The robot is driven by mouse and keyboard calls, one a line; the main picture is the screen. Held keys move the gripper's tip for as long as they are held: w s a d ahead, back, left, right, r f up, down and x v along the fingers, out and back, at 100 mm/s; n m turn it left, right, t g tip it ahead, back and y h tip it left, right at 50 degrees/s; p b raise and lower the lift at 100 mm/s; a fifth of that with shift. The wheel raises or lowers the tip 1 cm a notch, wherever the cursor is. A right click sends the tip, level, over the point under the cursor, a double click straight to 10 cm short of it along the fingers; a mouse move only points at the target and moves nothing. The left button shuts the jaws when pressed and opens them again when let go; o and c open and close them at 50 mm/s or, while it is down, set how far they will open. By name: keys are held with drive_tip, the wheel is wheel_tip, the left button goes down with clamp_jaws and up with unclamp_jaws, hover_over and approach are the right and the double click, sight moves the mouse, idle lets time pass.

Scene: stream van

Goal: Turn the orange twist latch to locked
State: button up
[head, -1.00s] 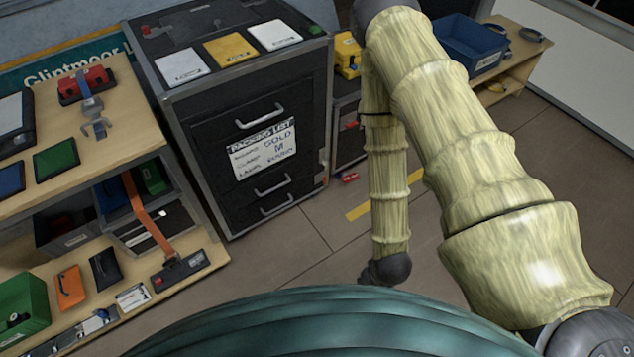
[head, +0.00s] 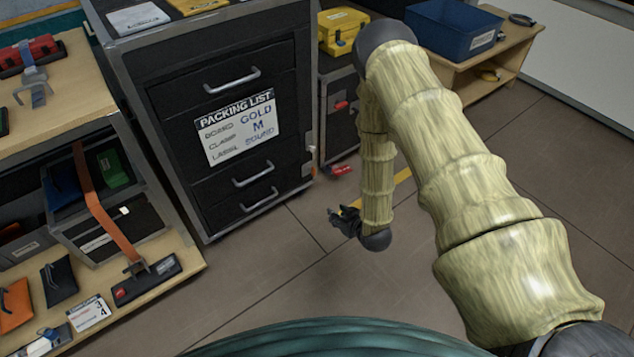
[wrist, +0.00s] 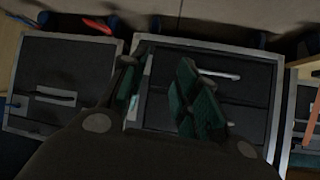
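I cannot make out the orange twist latch for certain in either view. A small red fitting (head: 341,105) shows on the dark case (head: 337,125) beside the drawer cabinet, too small to tell what it is.
The black drawer cabinet (head: 210,170) with silver handles and a packing list stands left of my arm. A red object (head: 341,170) lies on the floor by the case. A shelf bench (head: 190,262) with an orange strap (head: 98,205) is at left. Floor at right is clear.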

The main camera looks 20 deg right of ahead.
sight(312, 170)
drive_tip(key=w+d+f+n+t+y+b, duration=0.1)
drive_tip(key=w+d+f+t+y+b, duration=0.2)
drive_tip(key=w+b, duration=0.5)
drive_tip(key=w+d+f+n+t+b, duration=0.1)
drive_tip(key=w+f+n+t+b, duration=0.2)
drive_tip(key=w+b, duration=0.4)
drive_tip(key=w+a+b, duration=0.1)
drive_tip(key=w+b, duration=0.2)
drive_tip(key=w, duration=0.3)
drive_tip(key=w+a+m+y+b, duration=0.1)
drive_tip(key=w+a+b, duration=0.1)
drive_tip(key=w, duration=0.3)
drive_tip(key=shift+w+a+f+b, duration=0.3)
drive_tip(key=shift+w+f+b, duration=0.1)
drive_tip(key=shift+b, duration=0.25)
drive_tip(key=shift+d, duration=0.1)
clamp_jaws()
